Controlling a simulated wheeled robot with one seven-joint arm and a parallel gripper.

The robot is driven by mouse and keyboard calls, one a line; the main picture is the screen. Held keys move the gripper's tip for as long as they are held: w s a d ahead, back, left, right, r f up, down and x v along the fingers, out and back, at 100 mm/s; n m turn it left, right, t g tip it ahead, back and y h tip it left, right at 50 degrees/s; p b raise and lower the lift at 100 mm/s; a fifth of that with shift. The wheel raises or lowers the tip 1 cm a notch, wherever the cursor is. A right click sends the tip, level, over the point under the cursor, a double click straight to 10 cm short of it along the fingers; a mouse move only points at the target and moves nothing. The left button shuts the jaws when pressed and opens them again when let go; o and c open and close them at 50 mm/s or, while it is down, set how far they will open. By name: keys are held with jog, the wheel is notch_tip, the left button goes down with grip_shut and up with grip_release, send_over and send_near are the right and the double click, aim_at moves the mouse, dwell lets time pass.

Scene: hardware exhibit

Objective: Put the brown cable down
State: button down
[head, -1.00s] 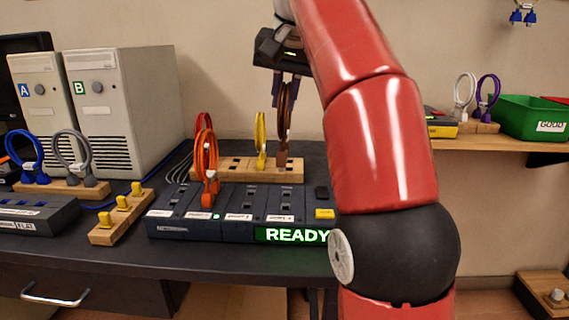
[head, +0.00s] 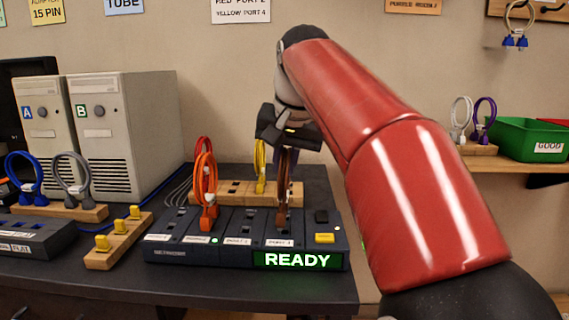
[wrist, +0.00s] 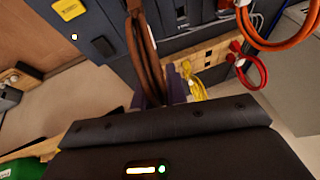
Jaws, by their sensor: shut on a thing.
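The brown cable (head: 283,190) is a looped cable hanging upright from my gripper (head: 287,152), which is shut on its upper part. Its lower plug end shows over the rightmost port of the dark network box (head: 190,254), whose green panel reads READY. I cannot tell whether the plug touches the box or is seated in it. In the wrist view the brown loop (wrist: 148,62) runs between my dark fingers (wrist: 160,96) towards the box (wrist: 92,28). The wooden rack (head: 297,193) stands behind the box.
An orange cable (head: 204,180) stands in the box, left of the brown one. Red (head: 203,147) and yellow (head: 260,160) cables are behind it. Two computer towers (head: 125,130) stand at the back left. A wooden block with yellow plugs (head: 105,259) lies left of the box.

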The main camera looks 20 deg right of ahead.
jog(key=c, duration=1.5)
grip_release()
jog(key=shift+w+a+f, duration=0.1)
jog(key=shift+w+f, duration=0.05)
jog(key=shift+f, duration=0.35)
jog(key=shift+o, duration=0.5)
jog(key=shift+r, duration=0.15)
